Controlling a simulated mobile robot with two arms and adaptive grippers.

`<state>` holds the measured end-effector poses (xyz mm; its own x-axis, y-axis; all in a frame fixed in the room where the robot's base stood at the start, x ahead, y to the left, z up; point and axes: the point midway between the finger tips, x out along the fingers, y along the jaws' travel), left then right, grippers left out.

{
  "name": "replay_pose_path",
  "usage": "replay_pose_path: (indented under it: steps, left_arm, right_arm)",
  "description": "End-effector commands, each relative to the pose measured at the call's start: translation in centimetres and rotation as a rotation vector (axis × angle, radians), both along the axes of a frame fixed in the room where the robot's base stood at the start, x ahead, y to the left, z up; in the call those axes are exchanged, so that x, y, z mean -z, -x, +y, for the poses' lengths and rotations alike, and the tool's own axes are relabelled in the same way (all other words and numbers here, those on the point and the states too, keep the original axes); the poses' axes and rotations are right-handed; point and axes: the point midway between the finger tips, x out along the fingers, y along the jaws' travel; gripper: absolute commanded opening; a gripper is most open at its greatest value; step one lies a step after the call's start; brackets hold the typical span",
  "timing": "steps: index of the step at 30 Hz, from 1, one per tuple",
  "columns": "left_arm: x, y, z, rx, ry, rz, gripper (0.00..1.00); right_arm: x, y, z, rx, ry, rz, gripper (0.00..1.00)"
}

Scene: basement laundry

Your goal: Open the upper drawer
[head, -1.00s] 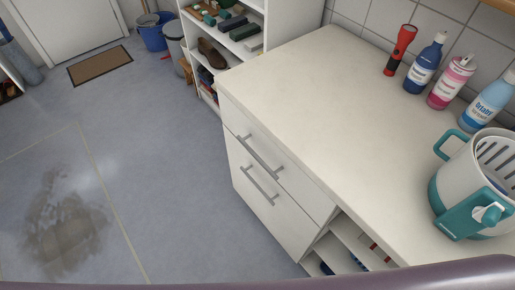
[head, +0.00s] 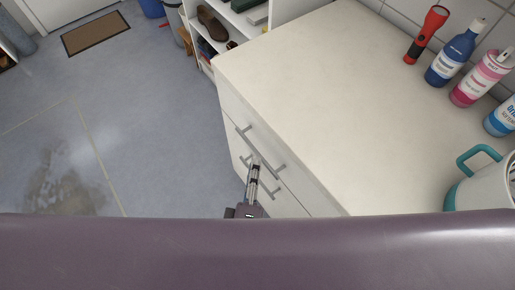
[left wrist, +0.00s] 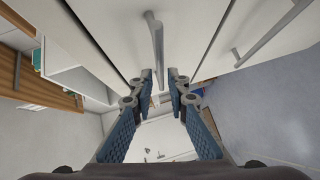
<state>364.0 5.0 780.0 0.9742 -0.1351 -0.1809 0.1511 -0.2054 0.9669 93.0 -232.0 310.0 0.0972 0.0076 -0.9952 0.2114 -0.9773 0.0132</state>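The white cabinet's upper drawer (head: 234,109) is shut, with a grey bar handle (head: 271,157). The lower drawer below it has a similar handle (head: 269,190) and is shut too. My left gripper (head: 255,165) is in front of the drawers, close to the upper handle. In the left wrist view, the gripper (left wrist: 160,76) has its two fingers apart. The upper handle (left wrist: 155,38) points toward the gap between the fingertips; I cannot tell whether they touch it. The lower handle (left wrist: 274,34) is off to the right there. My right gripper is not in view.
The countertop (head: 310,90) holds a red flashlight (head: 427,33), several bottles and a white and teal basket (head: 487,187) at the right. A shelf with shoes (head: 213,24) stands beyond the cabinet. The floor left of the cabinet is clear, with a doormat (head: 96,33) farther off.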

Motion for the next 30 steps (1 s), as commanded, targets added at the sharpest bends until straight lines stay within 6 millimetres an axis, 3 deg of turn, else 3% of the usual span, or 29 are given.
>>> replay_pose_path:
  steps: [6, 12, 20, 25, 30]
  left_arm:
    - [0.5, -3.5, -0.5, 0.001, -0.002, -0.002, 0.15]
    - [0.9, -5.0, -0.7, 0.001, -0.003, -0.001, 0.15]
    - [1.0, -5.1, -0.7, 0.002, -0.003, 0.000, 0.15]
    - [1.0, -5.1, -0.7, 0.002, -0.003, 0.000, 0.00]
    - [1.0, -5.1, -0.7, 0.003, -0.004, 0.000, 0.00]
  right_arm:
    - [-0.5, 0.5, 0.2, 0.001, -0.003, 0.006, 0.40]
    - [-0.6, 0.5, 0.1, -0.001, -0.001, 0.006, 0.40]
    - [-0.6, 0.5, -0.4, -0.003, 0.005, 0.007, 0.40]
    - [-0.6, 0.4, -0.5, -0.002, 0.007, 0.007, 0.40]
    - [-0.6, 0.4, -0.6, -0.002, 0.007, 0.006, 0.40]
